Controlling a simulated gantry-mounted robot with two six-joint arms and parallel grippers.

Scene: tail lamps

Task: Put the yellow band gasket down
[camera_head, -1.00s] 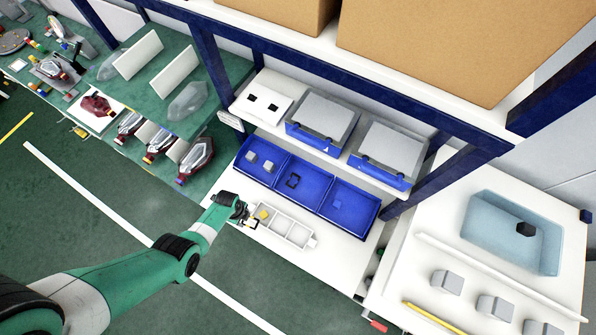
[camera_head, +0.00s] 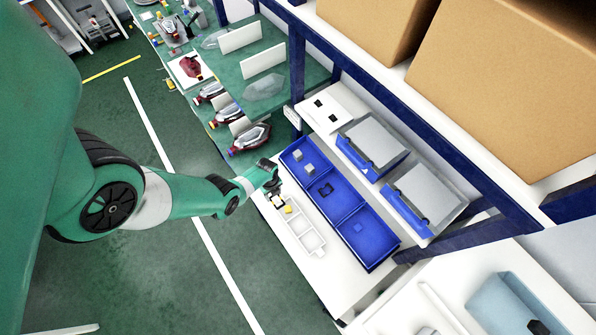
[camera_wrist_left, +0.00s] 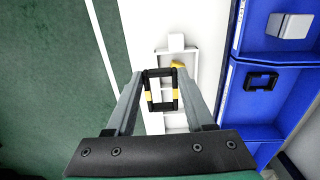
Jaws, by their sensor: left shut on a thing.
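The ring appears held above the tray; the exact gap is unclear. A yellow piece (camera_head: 288,209) sits in the tray close beside it, also visible in the left wrist view (camera_wrist_left: 178,66). The fingers hide part of the tray. My right gripper is not in view.
Blue bins (camera_head: 339,202) stand right of the tray, holding grey blocks and a black ring (camera_wrist_left: 262,81). A shelf with grey-lidded blue boxes (camera_head: 372,146) is behind them. A dark blue post (camera_head: 298,88) rises near the bench's far corner.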

